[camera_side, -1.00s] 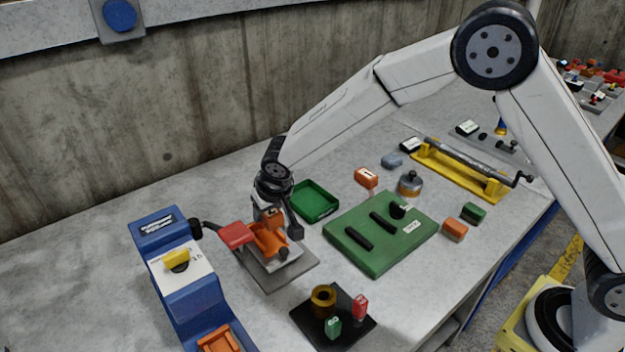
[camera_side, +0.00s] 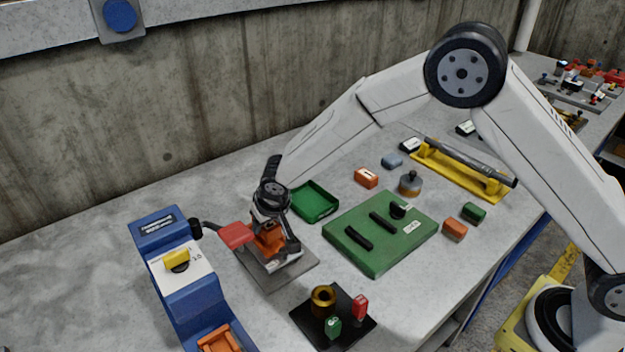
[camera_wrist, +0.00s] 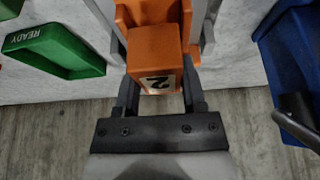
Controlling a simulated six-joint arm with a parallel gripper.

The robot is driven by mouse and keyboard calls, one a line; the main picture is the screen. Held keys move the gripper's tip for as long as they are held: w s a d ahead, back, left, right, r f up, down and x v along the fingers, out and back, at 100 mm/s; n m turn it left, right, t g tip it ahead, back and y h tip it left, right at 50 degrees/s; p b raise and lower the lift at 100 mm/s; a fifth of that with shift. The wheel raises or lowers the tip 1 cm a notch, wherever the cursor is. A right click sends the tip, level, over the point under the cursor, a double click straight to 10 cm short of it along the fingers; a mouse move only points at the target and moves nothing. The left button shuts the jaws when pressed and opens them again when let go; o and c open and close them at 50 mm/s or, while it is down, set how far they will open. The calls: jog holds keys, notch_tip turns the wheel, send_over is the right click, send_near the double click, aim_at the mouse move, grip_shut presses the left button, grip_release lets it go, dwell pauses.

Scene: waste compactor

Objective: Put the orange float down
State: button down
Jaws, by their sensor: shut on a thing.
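My gripper (camera_wrist: 156,68) is shut on an orange block (camera_wrist: 153,50) marked "2", the orange float, with a dark finger on each side. In the wrist view the block is against or over an orange cradle (camera_wrist: 140,12). Whether it rests on the cradle floor cannot be told. In the side view my gripper (camera_side: 274,240) is down at the orange cradle (camera_side: 264,247), which stands on a grey base plate (camera_side: 300,277). The fingers and wrist hide most of the block there.
A red pad (camera_side: 236,235) is close left of my gripper, beside a blue machine (camera_side: 186,275). A green tray (camera_side: 334,206) lies behind. A green board (camera_side: 376,262) and a black plate (camera_side: 350,338) with a brass ring lie to the right and front.

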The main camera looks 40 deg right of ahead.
jog(key=shift+f, duration=0.55)
jog(key=shift+c, duration=0.8)
grip_release()
jog(key=shift+r, duration=0.75)
jog(key=v, duration=1.1)
jog(key=shift+s+r, duration=0.25)
jog(key=shift+r, duration=0.05)
